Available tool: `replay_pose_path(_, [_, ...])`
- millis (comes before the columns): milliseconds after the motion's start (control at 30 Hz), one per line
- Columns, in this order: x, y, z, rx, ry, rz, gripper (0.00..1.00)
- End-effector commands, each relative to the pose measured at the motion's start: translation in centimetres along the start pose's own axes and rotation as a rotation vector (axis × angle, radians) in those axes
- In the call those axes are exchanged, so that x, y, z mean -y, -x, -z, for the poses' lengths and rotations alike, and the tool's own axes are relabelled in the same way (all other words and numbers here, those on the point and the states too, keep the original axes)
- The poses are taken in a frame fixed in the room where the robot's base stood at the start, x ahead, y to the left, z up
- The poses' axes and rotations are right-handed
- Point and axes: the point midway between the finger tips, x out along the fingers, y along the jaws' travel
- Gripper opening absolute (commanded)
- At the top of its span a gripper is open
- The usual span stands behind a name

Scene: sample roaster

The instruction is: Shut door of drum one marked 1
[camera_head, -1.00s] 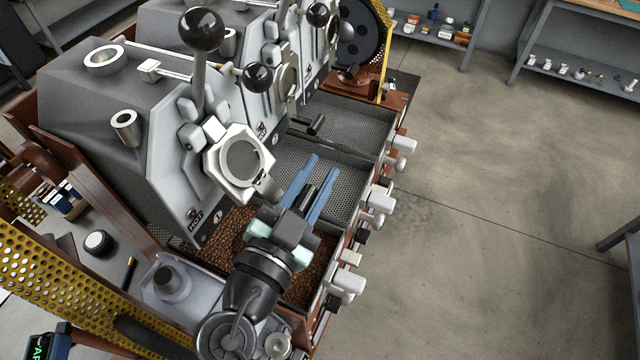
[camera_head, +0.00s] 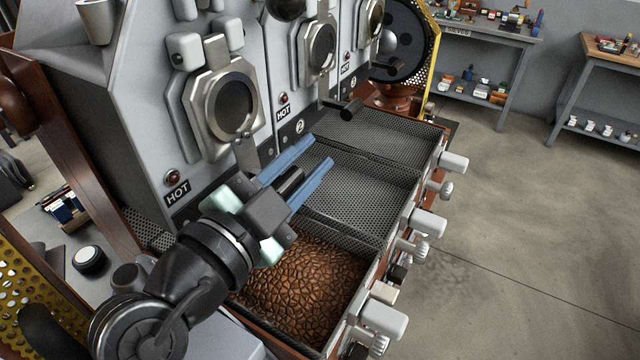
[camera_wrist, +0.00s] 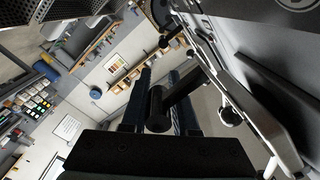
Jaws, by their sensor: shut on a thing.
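The door of drum one (camera_head: 232,108) is a pale metal octagonal plate with a round dark window, on the nearest drum face. It stands a little proud of the face; I cannot tell whether it is fully shut. A metal arm runs down from it to a black cylindrical handle (camera_head: 290,180). My gripper (camera_head: 318,152), with blue fingers, is shut on this handle, its fingers pointing away to the upper right. The handle (camera_wrist: 157,108) also shows between the fingers in the wrist view, with the door seen nearly edge-on at right. The mark 1 is hidden behind my arm.
Brown beans (camera_head: 305,285) fill the nearest tray below; the trays beyond are empty. The door of drum two (camera_head: 316,50) and its black handle (camera_head: 350,109) lie farther along. White knobs (camera_head: 383,318) line the trays' outer edge. Floor at right is clear.

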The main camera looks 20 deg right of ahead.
Motion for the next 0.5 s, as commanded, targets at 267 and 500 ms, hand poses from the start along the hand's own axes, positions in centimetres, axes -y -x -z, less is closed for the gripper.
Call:
replay_pose_path(267, [-0.1, 0.0, -2.0, 0.010, 0.014, -0.011, 0.00])
replay_pose_path(500, [0.2, 0.0, -2.4, 0.012, 0.016, -0.011, 0.00])
